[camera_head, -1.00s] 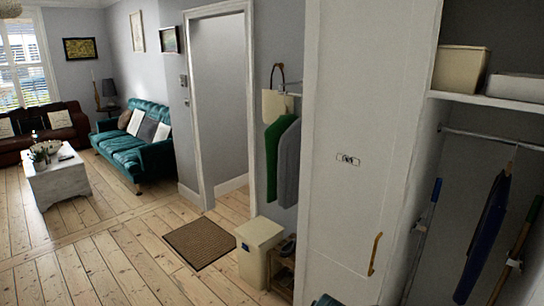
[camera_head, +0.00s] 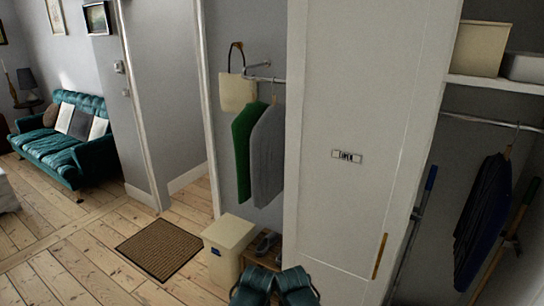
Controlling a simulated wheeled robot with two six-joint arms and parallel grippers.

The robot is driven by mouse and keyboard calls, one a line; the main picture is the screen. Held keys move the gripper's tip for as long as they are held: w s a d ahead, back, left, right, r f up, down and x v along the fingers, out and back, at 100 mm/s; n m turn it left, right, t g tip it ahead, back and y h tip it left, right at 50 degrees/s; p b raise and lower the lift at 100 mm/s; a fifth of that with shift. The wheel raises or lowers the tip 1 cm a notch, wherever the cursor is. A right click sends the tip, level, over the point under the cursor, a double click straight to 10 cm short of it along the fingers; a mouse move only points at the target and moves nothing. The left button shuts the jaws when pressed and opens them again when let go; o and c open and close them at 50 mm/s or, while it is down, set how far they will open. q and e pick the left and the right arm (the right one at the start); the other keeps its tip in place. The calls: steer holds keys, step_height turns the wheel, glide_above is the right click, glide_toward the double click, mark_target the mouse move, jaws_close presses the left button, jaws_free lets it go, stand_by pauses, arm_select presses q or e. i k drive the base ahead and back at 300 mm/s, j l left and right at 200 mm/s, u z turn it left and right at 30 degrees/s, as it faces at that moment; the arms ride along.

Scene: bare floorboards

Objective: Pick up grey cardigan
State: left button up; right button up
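The grey cardigan (camera_head: 267,155) hangs on a hanger from a short wall rail (camera_head: 265,79), left of the white door panel. A green garment (camera_head: 245,150) hangs close beside it on its left and partly overlaps it in view. The cardigan's lower end hangs free above the shoe rack. Neither of my grippers can be made out in the head view.
A cream bin (camera_head: 228,246) and a wooden rack with shoes (camera_head: 265,245) stand below the garments. A doormat (camera_head: 160,249) lies left. The white door panel (camera_head: 350,110) stands right.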

mark_target(267, 142)
steer(key=i+j+z, duration=0.1)
steer(key=z, duration=0.25)
steer(key=j+z, duration=0.2)
steer(key=z, duration=0.15)
steer(key=i+j+z, duration=0.1)
steer(key=z, duration=0.25)
steer(key=j+z, duration=0.35)
steer(key=j, duration=1.3)
steer(key=i, duration=0.05)
